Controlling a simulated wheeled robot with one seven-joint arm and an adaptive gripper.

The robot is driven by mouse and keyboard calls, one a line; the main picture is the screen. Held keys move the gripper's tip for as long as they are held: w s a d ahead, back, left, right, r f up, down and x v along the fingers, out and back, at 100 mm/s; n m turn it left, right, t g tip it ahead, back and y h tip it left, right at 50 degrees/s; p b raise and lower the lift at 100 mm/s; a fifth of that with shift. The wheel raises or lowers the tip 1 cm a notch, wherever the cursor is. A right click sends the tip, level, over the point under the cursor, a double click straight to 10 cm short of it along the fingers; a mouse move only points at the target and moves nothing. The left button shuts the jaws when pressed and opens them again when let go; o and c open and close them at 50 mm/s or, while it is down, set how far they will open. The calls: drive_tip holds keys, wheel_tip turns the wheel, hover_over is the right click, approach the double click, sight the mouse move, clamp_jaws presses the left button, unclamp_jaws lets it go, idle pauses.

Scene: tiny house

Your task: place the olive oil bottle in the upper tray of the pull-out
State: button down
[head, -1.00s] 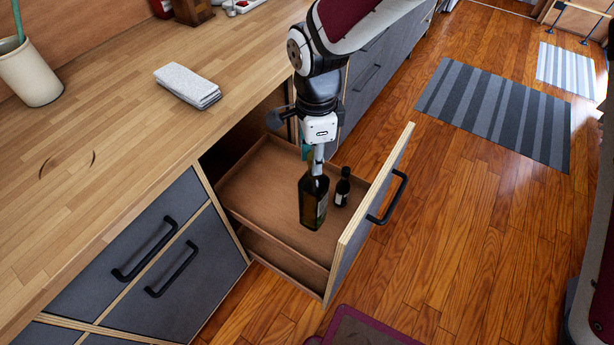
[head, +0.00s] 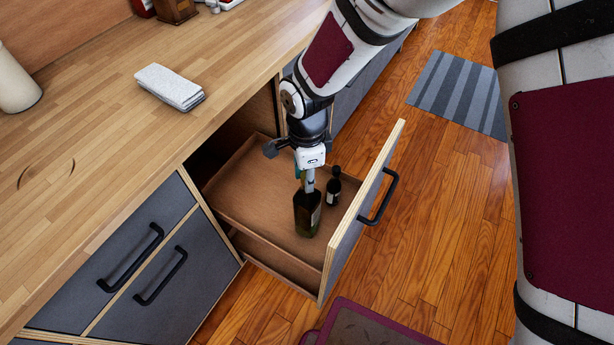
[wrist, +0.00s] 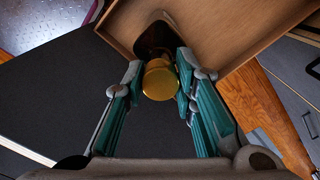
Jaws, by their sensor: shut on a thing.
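The fingers hide part of the neck.
A small dark bottle (head: 334,187) stands in the upper tray just behind and right of the olive oil bottle. The drawer front (head: 362,212) rises at the right. A countertop (head: 100,180) with a folded cloth (head: 170,86) is at the left. The tray's left part is bare.

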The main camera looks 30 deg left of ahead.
drive_tip(key=shift+f, duration=0.5)
drive_tip(key=c, duration=1.3)
unclamp_jaws()
wheel_tip(320, 180, up, 12)
drive_tip(key=shift+p, duration=0.3)
